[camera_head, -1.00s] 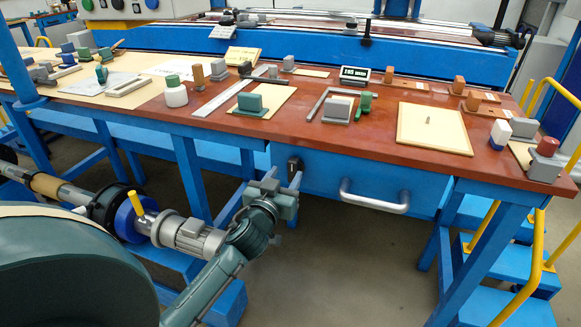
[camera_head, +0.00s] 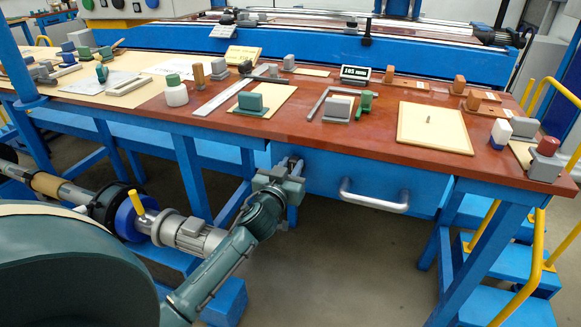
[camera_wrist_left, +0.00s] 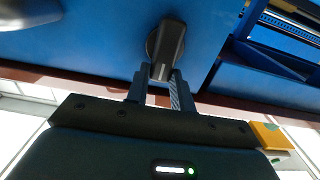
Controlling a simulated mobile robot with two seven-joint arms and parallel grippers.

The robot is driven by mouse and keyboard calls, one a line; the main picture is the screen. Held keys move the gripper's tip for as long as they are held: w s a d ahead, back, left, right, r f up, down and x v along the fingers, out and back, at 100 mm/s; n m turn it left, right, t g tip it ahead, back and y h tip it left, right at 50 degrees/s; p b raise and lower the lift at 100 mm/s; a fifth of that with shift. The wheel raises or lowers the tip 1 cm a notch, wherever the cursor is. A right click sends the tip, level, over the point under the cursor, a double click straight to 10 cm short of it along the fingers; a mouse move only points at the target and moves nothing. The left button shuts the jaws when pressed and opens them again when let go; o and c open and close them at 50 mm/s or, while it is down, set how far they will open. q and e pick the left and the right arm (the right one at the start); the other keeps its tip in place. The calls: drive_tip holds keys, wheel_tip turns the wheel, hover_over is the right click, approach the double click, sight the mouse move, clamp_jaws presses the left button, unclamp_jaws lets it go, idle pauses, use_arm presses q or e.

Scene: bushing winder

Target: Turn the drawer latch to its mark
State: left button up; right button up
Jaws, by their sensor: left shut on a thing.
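The drawer latch (camera_wrist_left: 168,50) is a dark knob on a round base on the blue drawer front. It fills the middle of the left wrist view. My left gripper (camera_wrist_left: 158,82) has its two fingers on either side of the latch's dark grip and is shut on it. In the head view my left gripper (camera_head: 290,170) is at the left end of the blue drawer front (camera_head: 325,175), just under the table edge, and hides most of the latch. I cannot make out the mark. My right gripper is not in view.
The drawer's grey bar handle (camera_head: 374,198) sticks out to the right of the latch. The red-brown tabletop (camera_head: 300,135) above carries several blocks and tools. A motor with a shaft (camera_head: 190,236) stands beside my left arm.

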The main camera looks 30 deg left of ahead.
use_arm(q)
drive_tip(key=c, duration=0.3)
drive_tip(key=shift+c, duration=0.2)
drive_tip(key=shift+d+m, duration=0.1)
drive_tip(key=shift+m, duration=0.2)
drive_tip(key=m, duration=0.4)
drive_tip(key=d+f+m, duration=0.1)
drive_tip(key=m, duration=0.4)
drive_tip(key=d+m+p, duration=0.1)
drive_tip(key=m, duration=0.3)
drive_tip(key=shift+w+d+f, duration=0.15)
drive_tip(key=shift+w+f, duration=0.15)
drive_tip(key=shift+f, duration=0.1)
drive_tip(key=shift+f+m, duration=0.25)
drive_tip(key=shift+m, duration=0.8)
drive_tip(key=shift+f+m, duration=0.2)
drive_tip(key=shift+m, duration=1.15)
